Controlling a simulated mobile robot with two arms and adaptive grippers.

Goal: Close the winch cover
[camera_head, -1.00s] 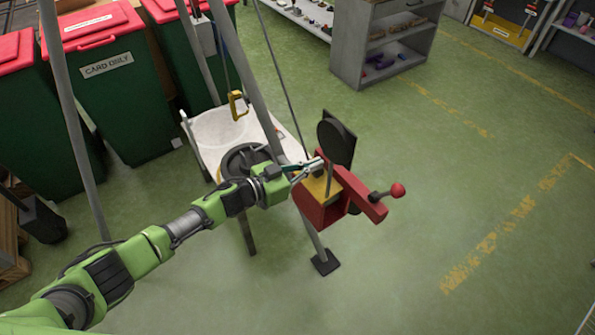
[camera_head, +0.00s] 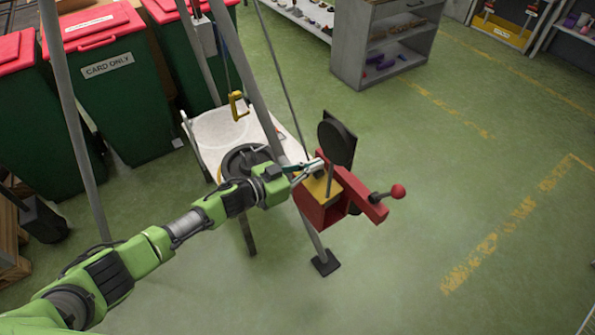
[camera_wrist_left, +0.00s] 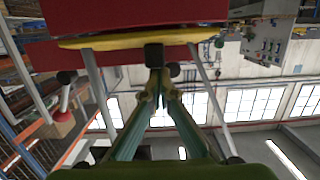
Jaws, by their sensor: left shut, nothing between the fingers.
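The red winch (camera_head: 318,212) is mounted on a tripod leg, with a yellow plate (camera_head: 322,188) on its top and a crank arm ending in a red knob (camera_head: 397,191). A dark flat plate with a round disc (camera_head: 337,140) stands upright at its back; I cannot tell whether this or the yellow plate is the cover. My left gripper (camera_head: 318,163) is shut and empty, at the yellow plate's near upper edge. In the left wrist view, the fingertips (camera_wrist_left: 155,75) meet just below a small black block (camera_wrist_left: 154,54) by the yellow edge; contact is unclear. My right gripper is not in view.
Grey tripod legs (camera_head: 72,120) rise around the winch. A yellow hook (camera_head: 238,106) hangs over a white tray-like surface (camera_head: 215,135) behind my left arm. Green bins with red lids (camera_head: 110,75) stand at the left. The floor at the right is clear.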

